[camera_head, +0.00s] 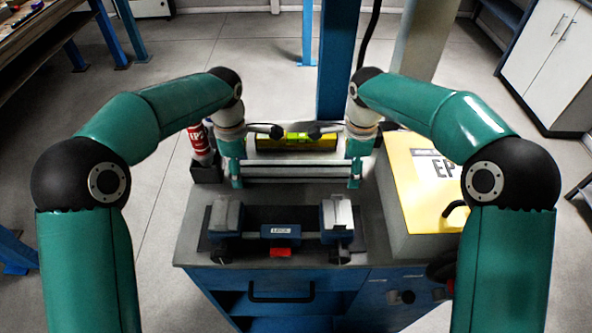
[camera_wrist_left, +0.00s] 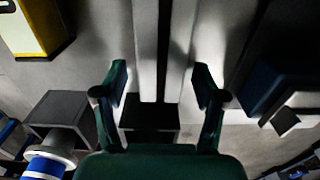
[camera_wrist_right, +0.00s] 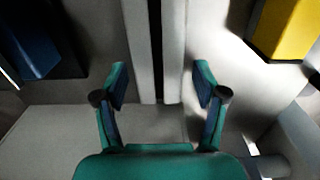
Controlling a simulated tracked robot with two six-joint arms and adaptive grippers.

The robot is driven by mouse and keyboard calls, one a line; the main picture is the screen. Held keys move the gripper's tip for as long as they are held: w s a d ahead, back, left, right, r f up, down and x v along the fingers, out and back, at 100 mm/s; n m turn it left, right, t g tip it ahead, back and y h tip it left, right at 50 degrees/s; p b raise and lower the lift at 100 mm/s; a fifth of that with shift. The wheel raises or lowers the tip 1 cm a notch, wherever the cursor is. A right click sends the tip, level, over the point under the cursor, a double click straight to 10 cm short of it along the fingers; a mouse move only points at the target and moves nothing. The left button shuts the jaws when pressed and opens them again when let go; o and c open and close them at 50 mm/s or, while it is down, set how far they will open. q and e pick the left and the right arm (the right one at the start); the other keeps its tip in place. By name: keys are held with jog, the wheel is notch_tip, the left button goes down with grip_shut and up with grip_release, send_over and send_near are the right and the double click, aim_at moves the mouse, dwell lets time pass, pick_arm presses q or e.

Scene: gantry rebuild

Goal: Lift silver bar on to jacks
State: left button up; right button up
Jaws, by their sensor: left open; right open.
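The silver bar (camera_head: 295,172) lies across the bench top, left to right, behind the jacks. It has pale strips with a dark slot along it. The left jack (camera_head: 226,215) and right jack (camera_head: 337,215) are blue with silver tops, joined by a blue middle part, and stand empty in front of the bar. My left gripper (camera_head: 237,180) is open at the bar's left end; in the left wrist view the bar (camera_wrist_left: 146,50) runs between its fingers. My right gripper (camera_head: 355,180) is open at the right end, the bar (camera_wrist_right: 141,50) between its fingers. Finger contact cannot be told.
A yellow rail (camera_head: 270,144) with a green level stands behind the bar. A yellow case (camera_head: 425,180) takes up the bench's right side.

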pick_arm(q)
grip_shut()
pick_arm(e)
grip_shut()
pick_arm(q)
jog(key=shift+r, duration=0.1)
pick_arm(e)
jog(key=shift+r, duration=0.1)
